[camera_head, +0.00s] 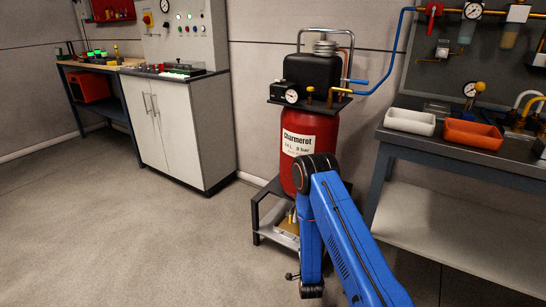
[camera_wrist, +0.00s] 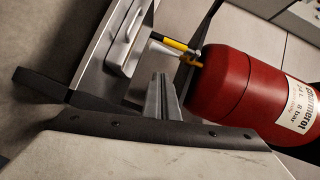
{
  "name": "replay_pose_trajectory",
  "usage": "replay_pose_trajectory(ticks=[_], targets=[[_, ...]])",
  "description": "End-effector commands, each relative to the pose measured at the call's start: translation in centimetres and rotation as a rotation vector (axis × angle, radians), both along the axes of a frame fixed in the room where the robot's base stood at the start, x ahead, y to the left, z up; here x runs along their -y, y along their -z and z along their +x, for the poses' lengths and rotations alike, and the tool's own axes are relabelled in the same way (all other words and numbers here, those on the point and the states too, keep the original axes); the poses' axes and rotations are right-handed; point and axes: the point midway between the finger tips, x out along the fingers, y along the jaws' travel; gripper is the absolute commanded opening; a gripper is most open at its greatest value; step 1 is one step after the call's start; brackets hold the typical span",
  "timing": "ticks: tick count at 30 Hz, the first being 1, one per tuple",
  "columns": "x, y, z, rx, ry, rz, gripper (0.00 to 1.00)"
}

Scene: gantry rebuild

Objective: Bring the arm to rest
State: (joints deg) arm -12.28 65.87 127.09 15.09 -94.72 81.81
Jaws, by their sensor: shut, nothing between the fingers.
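My blue arm reaches in from the lower right of the head view, bent at a dark elbow joint, with its lower link hanging down in front of the red compressor tank (camera_head: 309,126). At its low end a small dark part, probably my gripper (camera_head: 290,276), is close above the floor. In the wrist view my gripper (camera_wrist: 160,94) shows with its two grey fingers together and nothing between them. The red tank also shows there (camera_wrist: 232,92), turned on its side by the camera's tilt, apart from the fingertips. A yellow-and-black handled valve (camera_wrist: 176,44) is at its end.
The tank stands on a dark frame (camera_head: 259,222) with a light tray low down. A workbench (camera_head: 455,160) with a white bin (camera_head: 410,121) and an orange bin (camera_head: 473,135) is at right. A grey cabinet (camera_head: 167,125) stands left. The floor at front left is clear.

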Motion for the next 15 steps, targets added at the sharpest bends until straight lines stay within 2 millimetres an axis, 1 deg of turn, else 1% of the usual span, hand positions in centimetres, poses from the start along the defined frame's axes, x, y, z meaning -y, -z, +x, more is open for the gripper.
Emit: replay_pose_trajectory(ticks=[5,9,15], targets=[[0.1,-2.8,1.4,-0.03,-0.004,-0.028,0.0],[0.2,-6.0,2.6,-0.08,-0.015,-0.069,0.0],[0.5,-10.6,3.5,-0.151,-0.039,-0.132,0.0]])
